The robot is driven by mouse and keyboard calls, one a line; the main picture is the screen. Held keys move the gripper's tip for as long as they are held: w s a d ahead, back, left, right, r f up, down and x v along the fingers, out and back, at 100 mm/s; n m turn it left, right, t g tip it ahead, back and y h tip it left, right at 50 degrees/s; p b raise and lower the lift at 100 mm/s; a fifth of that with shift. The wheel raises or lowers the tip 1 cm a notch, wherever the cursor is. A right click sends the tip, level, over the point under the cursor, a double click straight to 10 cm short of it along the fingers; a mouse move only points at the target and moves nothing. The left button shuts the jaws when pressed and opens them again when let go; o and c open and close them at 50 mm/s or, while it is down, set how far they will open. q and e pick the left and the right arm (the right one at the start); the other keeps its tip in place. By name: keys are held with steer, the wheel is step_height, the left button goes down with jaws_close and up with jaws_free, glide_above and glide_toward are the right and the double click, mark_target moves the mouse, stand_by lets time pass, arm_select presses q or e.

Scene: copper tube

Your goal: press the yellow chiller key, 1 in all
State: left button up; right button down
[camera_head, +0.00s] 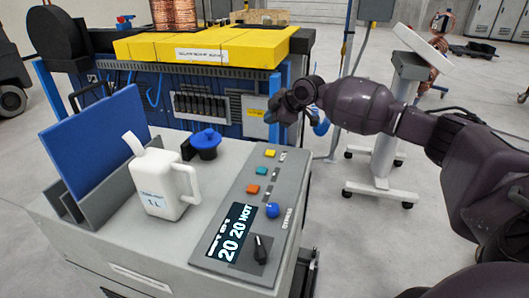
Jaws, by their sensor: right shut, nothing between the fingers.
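The yellow key (270,153) is a small square button at the far end of the grey control panel (236,196) on top of the chiller. A teal key (261,170) and an orange key (252,188) lie in a row nearer to me. My right gripper (276,112) is shut and empty. In the picture it appears just above the yellow key, apart from it; its height over the panel is hard to judge. My left gripper is not in view.
A white jug (162,186), a blue cap (206,140) and a blue upright panel (98,143) stand on the chiller. A yellow-topped machine (260,45) stands behind.

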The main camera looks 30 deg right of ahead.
mark_target(270, 153)
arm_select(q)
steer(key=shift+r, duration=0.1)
arm_select(e)
steer(key=shift+w, duration=0.1)
step_height(270, 153, down, 4)
steer(key=shift+f+b, duration=0.1)
steer(key=shift+b, duration=0.9)
step_height(270, 153, down, 3)
steer(key=shift+f+b, duration=0.2)
steer(key=shift+b, duration=0.5)
steer(key=shift+f, duration=0.6)
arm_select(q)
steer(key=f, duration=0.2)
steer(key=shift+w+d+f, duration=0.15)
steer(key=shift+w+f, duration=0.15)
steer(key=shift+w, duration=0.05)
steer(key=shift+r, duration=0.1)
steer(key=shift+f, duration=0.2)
